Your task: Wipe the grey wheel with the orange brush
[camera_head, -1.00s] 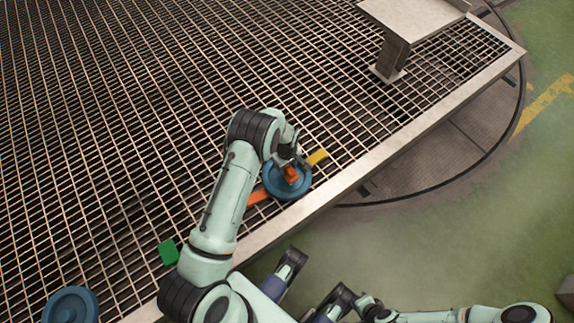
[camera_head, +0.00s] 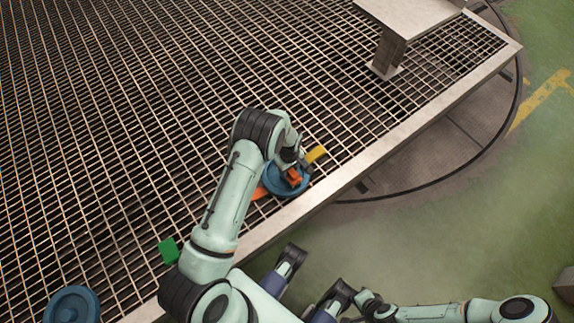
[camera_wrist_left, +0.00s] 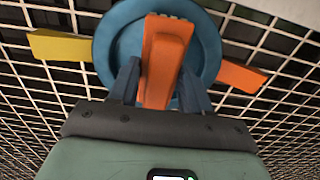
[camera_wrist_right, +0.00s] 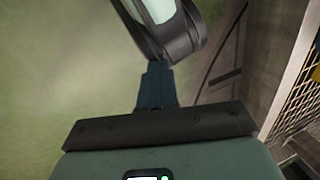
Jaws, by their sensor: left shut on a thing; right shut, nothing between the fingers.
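My left gripper (camera_wrist_left: 158,85) is shut on an orange brush (camera_wrist_left: 162,60), which also shows in the head view (camera_head: 292,177). The brush is over a blue wheel (camera_wrist_left: 112,42) that lies flat on the grating; it also shows in the head view (camera_head: 274,180). I cannot tell if brush and wheel touch. No wheel in view looks grey; a second blue wheel (camera_head: 72,303) lies at the lower left of the head view. My right gripper (camera_wrist_right: 158,85) is shut and empty, over the green floor.
A yellow block (camera_wrist_left: 60,46) and another orange piece (camera_wrist_left: 240,76) stick out beside the near wheel. A green block (camera_head: 168,250) lies on the grating (camera_head: 100,110). A metal edge beam (camera_head: 420,122) borders it. A metal stand (camera_head: 388,52) rises at the upper right.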

